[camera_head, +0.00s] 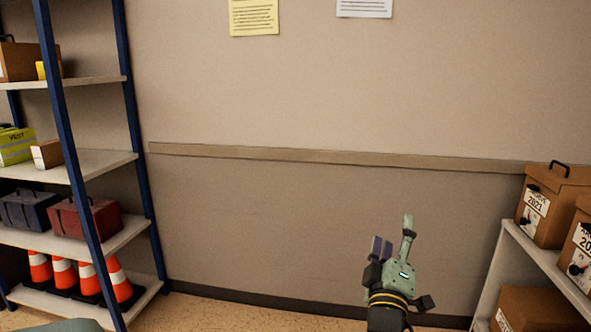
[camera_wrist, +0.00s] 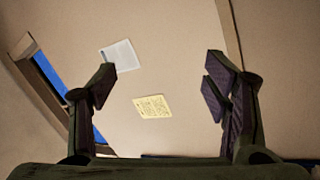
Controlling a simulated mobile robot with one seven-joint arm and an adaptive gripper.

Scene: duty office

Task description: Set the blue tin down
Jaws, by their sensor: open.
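My gripper (camera_head: 393,235) is raised in front of the bare wall, right of centre in the head view, pointing up. In the wrist view my gripper (camera_wrist: 160,86) has its two fingers wide apart with nothing between them. No blue tin can be made out in either view.
A blue-framed shelf (camera_head: 100,160) at left holds a dark blue toolbox (camera_head: 28,210), a red toolbox (camera_head: 86,218) and several orange cones (camera_head: 63,274). A low shelf (camera_head: 545,258) at right holds brown archive boxes (camera_head: 552,205). Floor between is clear.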

